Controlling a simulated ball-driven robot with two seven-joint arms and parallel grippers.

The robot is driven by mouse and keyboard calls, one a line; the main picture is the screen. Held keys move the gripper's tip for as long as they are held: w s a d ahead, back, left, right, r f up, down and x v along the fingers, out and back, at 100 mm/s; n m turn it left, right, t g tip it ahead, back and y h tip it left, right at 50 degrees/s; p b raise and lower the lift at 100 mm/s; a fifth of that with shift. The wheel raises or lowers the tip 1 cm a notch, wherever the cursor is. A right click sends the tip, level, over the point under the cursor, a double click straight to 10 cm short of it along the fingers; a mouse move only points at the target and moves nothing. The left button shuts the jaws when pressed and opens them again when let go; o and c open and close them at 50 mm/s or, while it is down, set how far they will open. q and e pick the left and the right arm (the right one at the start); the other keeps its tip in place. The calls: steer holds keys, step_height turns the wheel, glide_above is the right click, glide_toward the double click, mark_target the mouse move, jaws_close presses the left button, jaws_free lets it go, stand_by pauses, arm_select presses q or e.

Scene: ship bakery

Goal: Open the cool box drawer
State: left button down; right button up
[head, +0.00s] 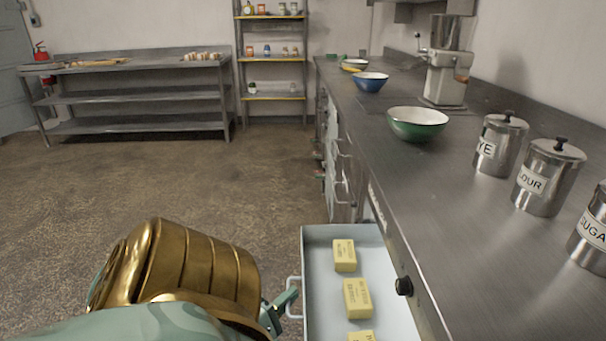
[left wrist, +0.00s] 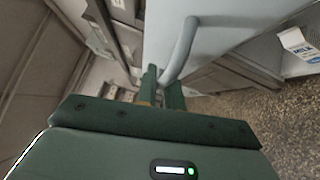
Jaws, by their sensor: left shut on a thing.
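The cool box drawer (head: 314,236) is a pale blue-grey drawer that stands pulled out from under the steel counter. Yellow butter blocks (head: 344,255) lie in it in a row. Its light handle (head: 291,297) is on the left front side. My left gripper (head: 284,303) is at the handle, shut on it. In the left wrist view the green fingers (left wrist: 164,92) close around the lower end of the curved handle (left wrist: 184,48). My right gripper is in neither view.
The steel counter (head: 440,215) runs along the right, with a green bowl (head: 417,124), a blue bowl (head: 370,82) and labelled canisters (head: 541,177). The floor (head: 190,185) to the left is clear. A milk carton (left wrist: 299,45) shows in the left wrist view.

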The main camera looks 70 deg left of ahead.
arm_select(q)
steer(key=shift+s+f, duration=0.1)
steer(key=shift+s, duration=0.35)
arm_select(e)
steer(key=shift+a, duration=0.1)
arm_select(q)
steer(key=c, duration=1.5)
jaws_free()
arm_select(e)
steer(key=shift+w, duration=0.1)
arm_select(q)
steer(key=p+v, duration=0.2)
steer(key=v, duration=1.4)
steer(key=shift+s, duration=0.15)
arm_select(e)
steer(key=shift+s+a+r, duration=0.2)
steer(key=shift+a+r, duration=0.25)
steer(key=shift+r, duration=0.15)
arm_select(q)
steer(key=shift+r, duration=0.25)
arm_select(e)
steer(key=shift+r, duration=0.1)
